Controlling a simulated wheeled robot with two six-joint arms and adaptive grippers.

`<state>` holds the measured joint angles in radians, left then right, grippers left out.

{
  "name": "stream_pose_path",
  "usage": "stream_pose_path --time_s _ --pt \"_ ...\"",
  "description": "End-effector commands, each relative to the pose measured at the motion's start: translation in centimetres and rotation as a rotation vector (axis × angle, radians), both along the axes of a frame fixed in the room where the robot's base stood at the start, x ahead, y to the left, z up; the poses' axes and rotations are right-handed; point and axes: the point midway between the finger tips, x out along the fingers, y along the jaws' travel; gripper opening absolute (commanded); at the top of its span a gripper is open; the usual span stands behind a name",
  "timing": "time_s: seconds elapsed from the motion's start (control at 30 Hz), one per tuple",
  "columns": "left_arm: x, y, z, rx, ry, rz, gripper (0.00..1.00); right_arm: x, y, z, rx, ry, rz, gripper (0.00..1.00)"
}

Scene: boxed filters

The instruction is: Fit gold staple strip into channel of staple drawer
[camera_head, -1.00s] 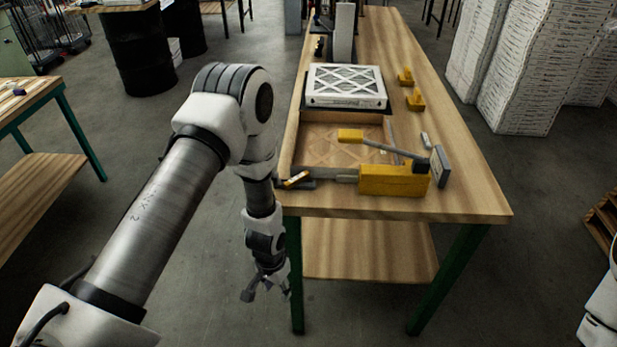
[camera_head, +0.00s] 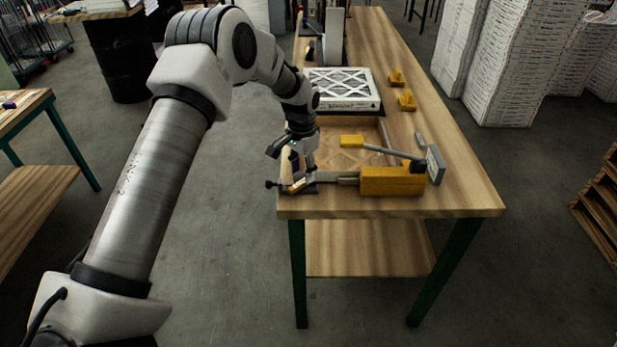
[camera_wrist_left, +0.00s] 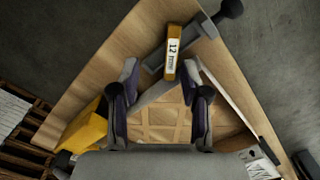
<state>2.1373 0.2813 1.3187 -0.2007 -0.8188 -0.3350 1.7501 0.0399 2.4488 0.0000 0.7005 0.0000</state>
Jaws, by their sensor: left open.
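The gold staple strip (camera_wrist_left: 175,35), with a white label reading 12, lies across the grey staple drawer (camera_head: 328,181) near its knobbed end. The drawer (camera_wrist_left: 153,95) juts left from the yellow stapler body (camera_head: 392,181) at the table's near edge. In the head view the strip is mostly hidden by my gripper; I cannot tell how it sits relative to the channel. My left gripper (camera_head: 301,176) is over the drawer's left end. In the left wrist view its open fingers (camera_wrist_left: 160,74) are spread, with the strip just beyond and between them. My right gripper is out of view.
A shallow cardboard box (camera_head: 352,150) lies behind the drawer, and a white-framed filter (camera_head: 344,88) lies further back. The stapler's lever (camera_head: 385,150) slants above its body. Two yellow pieces (camera_head: 407,101) stand at right.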

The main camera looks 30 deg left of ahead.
Motion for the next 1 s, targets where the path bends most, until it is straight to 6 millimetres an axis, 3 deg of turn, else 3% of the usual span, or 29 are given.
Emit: stream_pose_path --time_s 0.07,0.17,0.6,0.83,0.87,0.97,1.0 --pt "0.7 0.7 1.7 0.003 -0.008 0.001 0.46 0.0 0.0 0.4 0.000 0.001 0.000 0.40" --pt "0.8 1.0 1.8 0.005 -0.005 -0.001 0.46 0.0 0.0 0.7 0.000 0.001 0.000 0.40" --pt "0.6 1.3 -4.8 0.005 -0.004 -0.002 0.46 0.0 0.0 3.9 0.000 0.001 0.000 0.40" --pt "0.7 1.3 -5.6 0.005 -0.008 -0.001 0.46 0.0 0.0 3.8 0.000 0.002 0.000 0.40" --pt "0.7 1.3 -5.6 0.005 -0.008 -0.001 0.42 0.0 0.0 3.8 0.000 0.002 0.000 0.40" --pt "0.7 1.3 -5.6 0.005 -0.008 -0.001 0.07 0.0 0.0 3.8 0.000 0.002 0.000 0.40" --pt "0.7 1.3 -5.6 0.005 -0.008 -0.001 0.00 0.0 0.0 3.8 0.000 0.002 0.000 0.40"
